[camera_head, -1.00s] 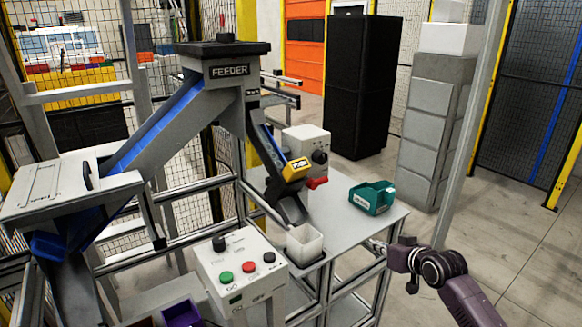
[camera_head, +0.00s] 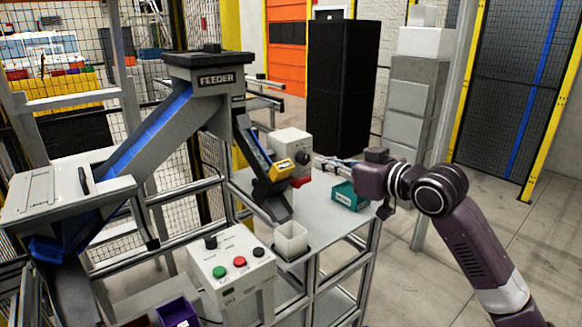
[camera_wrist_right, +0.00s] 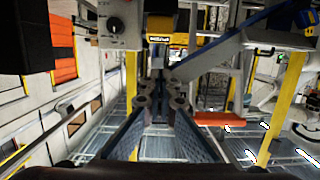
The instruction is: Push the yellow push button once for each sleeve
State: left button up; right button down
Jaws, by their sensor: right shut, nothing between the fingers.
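The yellow push-button block (camera_head: 281,168) with a dark label sits at the lower part of the feeder chute, with a red part (camera_head: 301,181) beside it. My right gripper (camera_head: 319,163) is shut and empty, to the right of the yellow block and apart from it, pointing left toward it. In the right wrist view, the yellow block (camera_wrist_right: 161,26) is ahead of the shut fingertips (camera_wrist_right: 158,78). A white open cup (camera_head: 290,240) stands below the chute mouth. I cannot make out any sleeve. My left gripper is not in view.
A grey box with a black knob (camera_head: 293,147) stands behind the yellow block. A teal bin (camera_head: 350,196) sits on the table below my right gripper. A control box (camera_head: 232,262) with green, red and black buttons is in front. A purple bin (camera_head: 178,312) is at bottom left.

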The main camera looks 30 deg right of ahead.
jog(key=w, duration=0.1)
jog(key=p, duration=0.5)
send_over(282, 177)
jog(key=f+v, duration=0.1)
jog(key=v, duration=0.3)
notch_tip(282, 177, down, 4)
jog(key=shift+s+d+f, duration=0.1)
jog(key=shift+s+f, duration=0.05)
jog(key=shift+f, duration=0.35)
jog(key=shift+f, duration=0.1)
jog(key=w+f+b, duration=0.1)
jog(key=f, duration=0.1)
jog(key=w+f+b, duration=0.1)
jog(key=f, duration=0.1)
jog(key=shift+w, duration=0.4)
jog(key=shift+f, duration=0.2)
